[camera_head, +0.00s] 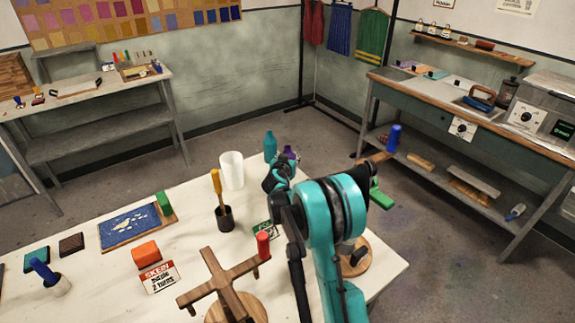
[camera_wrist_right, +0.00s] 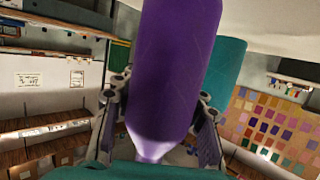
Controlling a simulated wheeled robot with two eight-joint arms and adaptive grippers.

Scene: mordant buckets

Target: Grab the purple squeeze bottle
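The purple squeeze bottle (camera_head: 290,153) stands near the far edge of the white table, mostly hidden behind my right gripper (camera_head: 277,178). In the right wrist view the purple bottle (camera_wrist_right: 170,75) is large and close, between the two fingers of my right gripper (camera_wrist_right: 160,115), with its pale narrow end toward the bottom of the picture. The fingers lie along both sides of the bottle; whether they press on it is not clear. My left gripper is not in view.
A teal bottle (camera_head: 270,146) stands just beside the purple one. A white cup (camera_head: 232,171), a dark brush holder (camera_head: 225,217) and a wooden cross-shaped stand (camera_head: 220,285) are nearby on the table (camera_head: 195,200). A side bench (camera_head: 385,88) stands apart at the right.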

